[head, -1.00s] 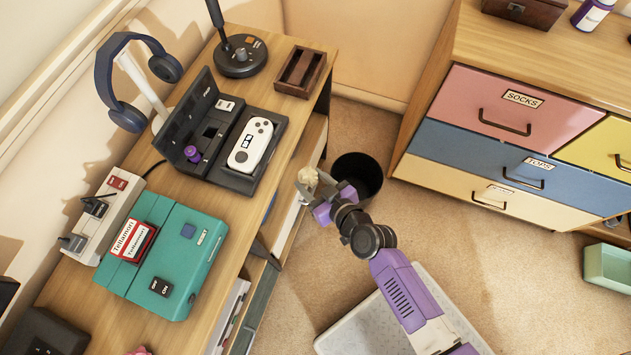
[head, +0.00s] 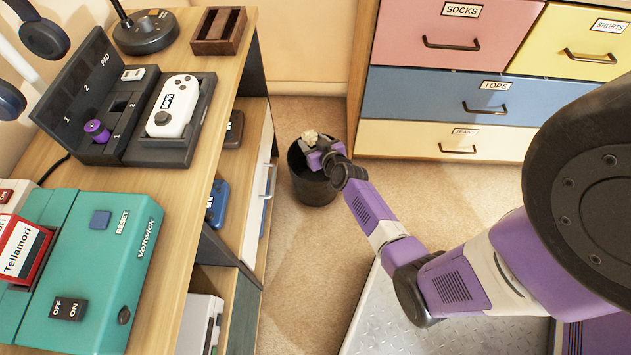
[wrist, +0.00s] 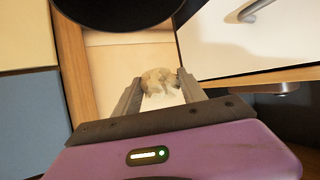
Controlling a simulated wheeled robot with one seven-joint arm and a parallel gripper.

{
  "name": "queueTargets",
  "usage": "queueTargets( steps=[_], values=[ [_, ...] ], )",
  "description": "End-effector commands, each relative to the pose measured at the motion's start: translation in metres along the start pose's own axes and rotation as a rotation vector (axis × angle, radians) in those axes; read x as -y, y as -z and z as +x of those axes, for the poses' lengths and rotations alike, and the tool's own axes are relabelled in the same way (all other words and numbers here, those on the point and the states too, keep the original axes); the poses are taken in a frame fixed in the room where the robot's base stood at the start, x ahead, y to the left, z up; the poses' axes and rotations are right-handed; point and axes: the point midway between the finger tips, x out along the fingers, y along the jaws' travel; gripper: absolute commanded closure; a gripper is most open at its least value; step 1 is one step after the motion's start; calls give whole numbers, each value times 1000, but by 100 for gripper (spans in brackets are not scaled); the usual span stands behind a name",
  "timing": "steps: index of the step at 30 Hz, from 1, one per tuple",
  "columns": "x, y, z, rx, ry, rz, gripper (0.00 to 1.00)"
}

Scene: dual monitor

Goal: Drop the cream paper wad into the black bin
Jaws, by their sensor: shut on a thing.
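The cream paper wad (head: 309,137) is a small crumpled ball held at the tip of my gripper (head: 314,147). In the wrist view the wad (wrist: 159,80) sits between the two fingers of my gripper (wrist: 158,88), which are shut on it. The black bin (head: 312,188) stands on the carpet between the desk and the drawer chest. In the head view the wad and gripper overlap the bin's upper opening. The exact height of the wad above the rim is hard to tell. A dark rounded shape at the top of the wrist view looks like part of the bin (wrist: 118,8).
The wooden desk (head: 215,120) with a teal console (head: 85,255) and a white controller (head: 173,107) is on the left. The chest of coloured drawers (head: 440,100) stands behind the bin to the right. Carpet (head: 285,290) is clear in front of the bin.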

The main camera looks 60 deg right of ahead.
Motion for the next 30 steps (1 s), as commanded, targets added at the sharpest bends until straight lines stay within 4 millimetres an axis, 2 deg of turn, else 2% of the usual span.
queueTargets(
  steps=[1, 4, 7, 14, 24, 30],
  values=[
    [-14, -12, 12, -2, -24, 16, 88],
    [-33, -19, 21, -2, -58, 41, 88],
    [-43, -20, 26, -4, -75, 54, 88],
    [-46, -29, 30, -3, -82, 59, 88],
    [-46, -64, 47, -3, -82, 59, 88],
    [-45, -74, 52, -4, -81, 57, 88]
  ],
)
